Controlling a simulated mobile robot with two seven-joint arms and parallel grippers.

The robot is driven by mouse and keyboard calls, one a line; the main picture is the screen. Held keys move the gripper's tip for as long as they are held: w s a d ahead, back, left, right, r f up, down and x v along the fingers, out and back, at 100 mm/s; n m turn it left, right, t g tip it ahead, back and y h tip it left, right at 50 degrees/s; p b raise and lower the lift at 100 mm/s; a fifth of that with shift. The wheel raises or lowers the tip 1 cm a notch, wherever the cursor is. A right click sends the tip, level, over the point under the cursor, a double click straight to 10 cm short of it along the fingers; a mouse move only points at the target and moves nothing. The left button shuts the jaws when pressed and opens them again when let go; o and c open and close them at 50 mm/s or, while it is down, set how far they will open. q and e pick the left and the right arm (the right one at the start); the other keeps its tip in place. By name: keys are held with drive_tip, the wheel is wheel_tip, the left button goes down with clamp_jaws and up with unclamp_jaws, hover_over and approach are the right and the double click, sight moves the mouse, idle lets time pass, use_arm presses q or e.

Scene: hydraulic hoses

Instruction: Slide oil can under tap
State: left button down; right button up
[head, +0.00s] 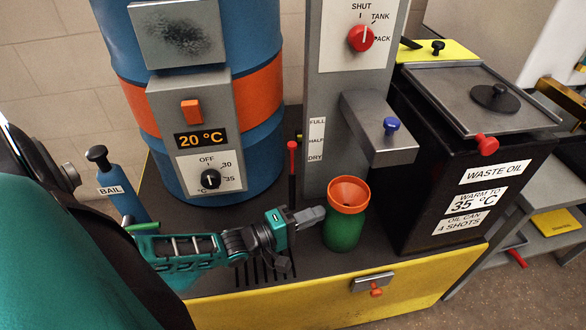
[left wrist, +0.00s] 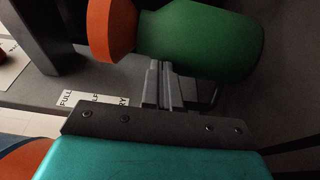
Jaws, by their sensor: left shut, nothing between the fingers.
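The oil can (head: 343,229) is green with an orange funnel-shaped top and stands upright on the dark bench top. In the left wrist view the can (left wrist: 205,40) lies across the top of the picture, right at my fingertips. My left gripper (head: 318,213) is shut and empty, its tips at the left side of the can, touching or nearly so. The closed fingers also show in the left wrist view (left wrist: 163,72). The grey tap block (head: 380,135) with a blue knob (head: 391,125) juts from the panel above and behind the can. My right gripper is not in view.
A blue drum (head: 210,120) with an orange band and a 20 °C display stands behind my left arm. A black waste oil box (head: 460,170) stands right of the can. A slotted grate (head: 262,272) lies under my gripper. The yellow front edge (head: 330,312) bounds the bench.

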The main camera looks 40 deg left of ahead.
sight(345, 222)
use_arm(q)
drive_tip(key=shift+w+d, duration=0.25)
drive_tip(key=shift+d, duration=0.35)
drive_tip(key=shift+w+d, duration=0.15)
drive_tip(key=shift+d, duration=0.15)
drive_tip(key=d, duration=0.1)
drive_tip(key=w+d, duration=0.1)
drive_tip(key=d, duration=0.2)
drive_tip(key=shift+w, duration=0.25)
drive_tip(key=shift+w+d, duration=0.1)
drive_tip(key=shift+d, duration=0.2)
drive_tip(key=shift+a, duration=0.1)
